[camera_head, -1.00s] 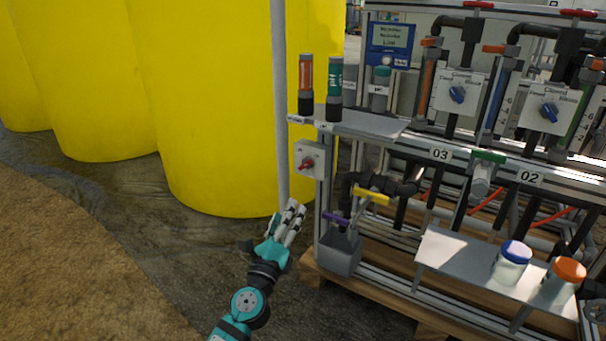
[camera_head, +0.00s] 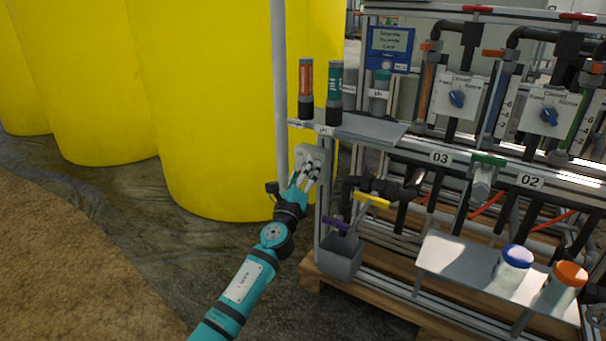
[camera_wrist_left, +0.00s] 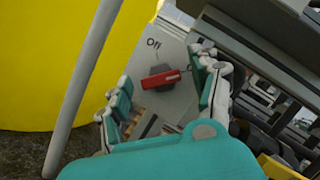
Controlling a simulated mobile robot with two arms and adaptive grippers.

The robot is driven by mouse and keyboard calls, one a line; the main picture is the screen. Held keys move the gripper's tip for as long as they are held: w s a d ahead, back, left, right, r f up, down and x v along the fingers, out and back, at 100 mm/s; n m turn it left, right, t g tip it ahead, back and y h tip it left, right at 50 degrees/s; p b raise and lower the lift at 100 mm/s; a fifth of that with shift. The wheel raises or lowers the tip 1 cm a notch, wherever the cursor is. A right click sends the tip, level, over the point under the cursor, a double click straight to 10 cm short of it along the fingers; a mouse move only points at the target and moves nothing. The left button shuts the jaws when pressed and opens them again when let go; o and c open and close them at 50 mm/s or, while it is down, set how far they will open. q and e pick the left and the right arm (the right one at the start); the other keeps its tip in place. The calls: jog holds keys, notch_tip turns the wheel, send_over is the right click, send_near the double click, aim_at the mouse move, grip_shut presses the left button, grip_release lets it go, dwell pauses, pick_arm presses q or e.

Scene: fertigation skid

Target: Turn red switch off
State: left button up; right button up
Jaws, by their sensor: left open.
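The red switch (camera_wrist_left: 160,78) shows in the left wrist view on a light grey box with the word "Off" at its upper left. Its red handle points to the right, away from that word. In the head view the switch box (camera_head: 310,152) is on the left end post of the skid, and my gripper hides the handle. My left gripper (camera_head: 311,170) is open in front of the box. In the left wrist view its fingers stand on both sides of the handle, with no clear contact. My right gripper is not in view.
A grey vertical pole (camera_head: 281,100) stands just left of the box, with yellow tanks (camera_head: 215,110) behind. A shelf (camera_head: 365,127) with two probe bottles is above. Below right are a purple-handled valve (camera_head: 336,223), a yellow-handled valve (camera_head: 371,200) and a grey bin (camera_head: 339,258).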

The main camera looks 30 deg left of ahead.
pick_arm(q)
jog(key=c, duration=1.2)
jog(key=shift+o, duration=0.2)
